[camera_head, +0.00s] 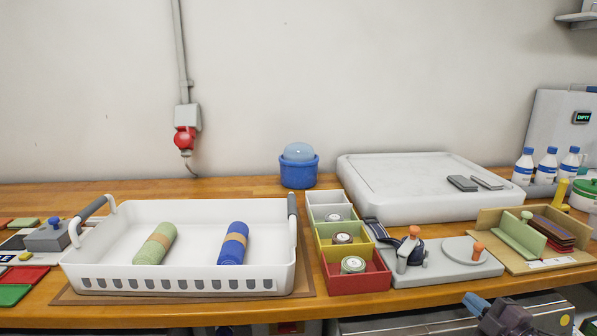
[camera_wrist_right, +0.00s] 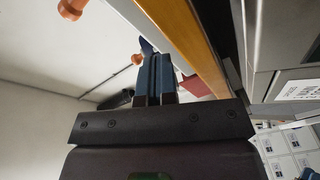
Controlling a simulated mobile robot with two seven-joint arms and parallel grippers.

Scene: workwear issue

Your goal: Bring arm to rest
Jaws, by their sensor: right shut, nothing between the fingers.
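My right gripper (camera_head: 474,303) shows at the lower right of the head view, in front of and below the bench's front edge. Its blue fingers are shut with nothing between them. In the right wrist view the fingers (camera_wrist_right: 156,76) lie side by side, with the bench edge (camera_wrist_right: 190,38) beside them. My left gripper is not in view. A white basket (camera_head: 185,283) stands on the left of the wooden bench (camera_head: 220,313). A green roll (camera_head: 155,244) and a blue roll (camera_head: 233,244) with tan bands lie apart inside it.
A bin (camera_head: 360,284) with grey, yellow and red compartments holds small round items. Right of it are a grey fixture (camera_head: 440,270) with orange knobs and a tan holder (camera_head: 543,262). A white platform (camera_head: 405,185), a blue tub (camera_head: 298,174) and bottles (camera_head: 547,165) stand behind.

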